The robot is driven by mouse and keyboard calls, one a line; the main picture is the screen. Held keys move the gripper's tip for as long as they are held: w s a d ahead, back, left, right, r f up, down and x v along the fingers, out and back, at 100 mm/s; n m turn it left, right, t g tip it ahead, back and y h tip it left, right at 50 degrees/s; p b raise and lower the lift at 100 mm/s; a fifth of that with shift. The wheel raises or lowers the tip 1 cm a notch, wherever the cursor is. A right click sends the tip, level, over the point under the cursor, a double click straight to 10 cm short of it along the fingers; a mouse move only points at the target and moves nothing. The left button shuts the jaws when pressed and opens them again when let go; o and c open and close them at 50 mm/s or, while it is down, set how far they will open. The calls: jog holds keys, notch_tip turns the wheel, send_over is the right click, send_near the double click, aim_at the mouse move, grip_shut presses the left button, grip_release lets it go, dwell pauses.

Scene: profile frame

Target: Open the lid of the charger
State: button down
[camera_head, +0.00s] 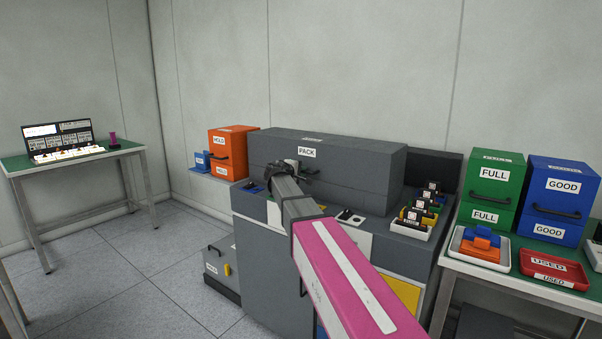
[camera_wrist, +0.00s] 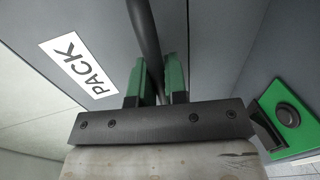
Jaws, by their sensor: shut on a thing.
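The charger (camera_head: 262,250) is a large grey cabinet in the middle of the head view. Its long grey lid (camera_head: 350,160), with a white PACK label, lies along the top and looks down. The PACK label (camera_wrist: 78,65) also shows at the left of the wrist view. My gripper (camera_head: 284,168) is at the front of the lid, left of the label. In the wrist view, my gripper's green fingers (camera_wrist: 157,82) are shut on a dark round bar, the lid handle (camera_wrist: 145,35). My arm hides part of the charger's front.
Green boxes (camera_head: 494,180), blue boxes (camera_head: 556,192) and a red tray (camera_head: 554,268) are on the right bench. An orange box (camera_head: 232,150) stands left. Floor (camera_head: 130,285) at left is clear.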

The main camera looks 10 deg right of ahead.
aim_at(306, 143)
jog(key=shift+r, duration=0.15)
